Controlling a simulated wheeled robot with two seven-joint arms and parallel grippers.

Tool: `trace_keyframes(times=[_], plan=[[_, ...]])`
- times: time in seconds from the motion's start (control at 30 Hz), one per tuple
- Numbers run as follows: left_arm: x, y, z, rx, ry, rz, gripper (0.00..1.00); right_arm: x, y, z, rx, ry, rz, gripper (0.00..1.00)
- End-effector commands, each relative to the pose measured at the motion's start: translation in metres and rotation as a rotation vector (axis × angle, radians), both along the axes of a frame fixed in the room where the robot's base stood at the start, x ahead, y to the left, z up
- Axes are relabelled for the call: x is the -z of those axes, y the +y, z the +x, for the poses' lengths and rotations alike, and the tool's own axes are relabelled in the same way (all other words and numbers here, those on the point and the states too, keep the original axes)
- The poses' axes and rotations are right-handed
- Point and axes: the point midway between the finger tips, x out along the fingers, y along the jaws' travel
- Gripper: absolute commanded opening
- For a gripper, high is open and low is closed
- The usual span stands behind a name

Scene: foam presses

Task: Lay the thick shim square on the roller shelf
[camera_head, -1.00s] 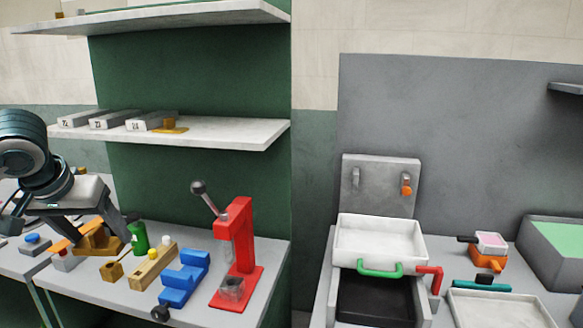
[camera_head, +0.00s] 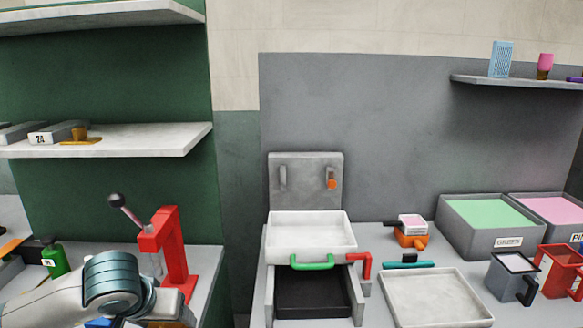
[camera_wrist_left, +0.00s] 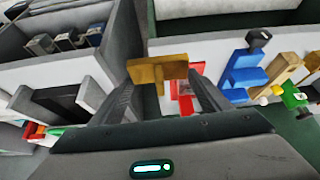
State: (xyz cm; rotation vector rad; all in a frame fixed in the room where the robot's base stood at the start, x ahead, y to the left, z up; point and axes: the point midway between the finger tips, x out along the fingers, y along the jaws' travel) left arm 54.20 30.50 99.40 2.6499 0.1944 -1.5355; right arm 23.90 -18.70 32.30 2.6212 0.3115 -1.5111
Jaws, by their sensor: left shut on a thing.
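My left gripper (camera_wrist_left: 160,82) is shut on an ochre, T-shaped piece (camera_wrist_left: 157,70) in the left wrist view. I take this piece to be the thick shim; its lower part is partly hidden between the fingers. In the head view my left arm comes in at bottom left, and its gripper is mostly below or behind the wrist. The lower white shelf (camera_head: 150,138), likely the roller shelf, is on the green panel. It carries grey numbered blocks (camera_head: 50,134) at its left and a small ochre stand (camera_head: 82,138) beside them. My right gripper is not in view.
A red press (camera_head: 172,250) with a raised lever stands behind my arm. A green bottle (camera_head: 54,258) is left of it. A grey press with a white tray (camera_head: 310,232) stands on the right bench. The lower shelf's right part is clear; another shelf (camera_head: 100,17) hangs above.

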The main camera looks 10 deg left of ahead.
Motion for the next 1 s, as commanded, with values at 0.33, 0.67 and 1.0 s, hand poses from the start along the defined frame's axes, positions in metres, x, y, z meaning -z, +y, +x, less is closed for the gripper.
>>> trace_keyframes(times=[0.33,0.67,1.0], plan=[[0.005,-0.089,0.011,0.129,-0.002,-0.002,0.42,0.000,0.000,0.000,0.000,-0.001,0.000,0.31],[0.005,-0.101,0.011,0.146,0.000,-0.001,0.42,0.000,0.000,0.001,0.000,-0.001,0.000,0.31],[0.005,-0.101,0.011,0.146,0.000,-0.001,0.42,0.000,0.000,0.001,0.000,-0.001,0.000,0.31]])
